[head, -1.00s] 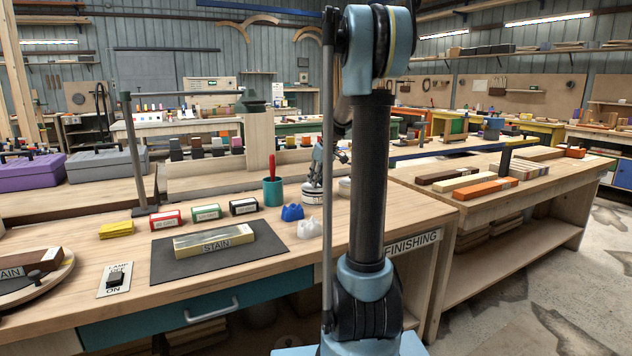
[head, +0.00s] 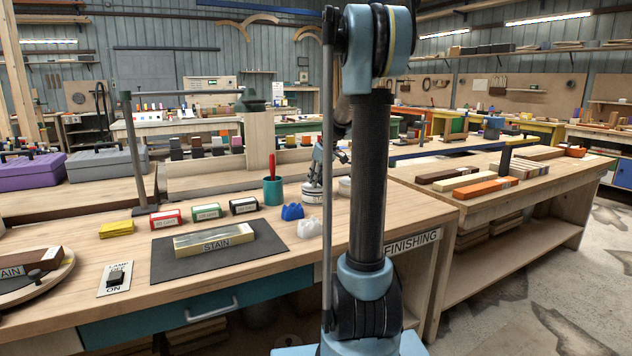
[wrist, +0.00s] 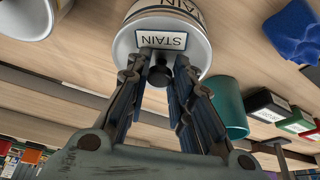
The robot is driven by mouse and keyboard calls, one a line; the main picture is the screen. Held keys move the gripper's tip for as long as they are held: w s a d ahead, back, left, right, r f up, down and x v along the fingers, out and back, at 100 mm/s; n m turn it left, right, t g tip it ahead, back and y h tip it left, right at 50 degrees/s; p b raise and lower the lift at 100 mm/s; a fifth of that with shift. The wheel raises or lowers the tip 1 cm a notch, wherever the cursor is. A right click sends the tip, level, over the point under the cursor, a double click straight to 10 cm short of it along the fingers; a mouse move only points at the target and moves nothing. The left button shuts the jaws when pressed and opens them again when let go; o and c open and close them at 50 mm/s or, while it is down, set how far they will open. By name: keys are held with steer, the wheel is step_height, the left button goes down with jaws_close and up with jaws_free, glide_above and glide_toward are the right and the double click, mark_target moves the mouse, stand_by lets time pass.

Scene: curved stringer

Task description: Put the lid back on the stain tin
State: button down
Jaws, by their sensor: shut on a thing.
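My gripper (wrist: 160,74) is shut on the dark knob of the round, pale lid (wrist: 200,55), which carries a STAIN label. The stain tin (wrist: 190,9) shows just beyond the lid in the wrist view, with its own label partly cut off by the frame edge. The lid lies over the tin's mouth; I cannot tell whether it is fully seated or slightly above the rim. In the head view my gripper (head: 318,172) points down over the tin (head: 312,196) at the back of the bench, partly behind my arm.
A teal cup (head: 272,191) holding a red-handled item stands left of the tin. A white container (head: 345,187) is close on the right. A dark mat (head: 180,270) bears a STAIN-labelled block.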

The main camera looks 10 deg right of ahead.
stand_by(0.3)
steer(key=c, duration=0.8)
jaws_free()
steer(key=shift+c, duration=0.2)
steer(key=shift+r, duration=3.5)
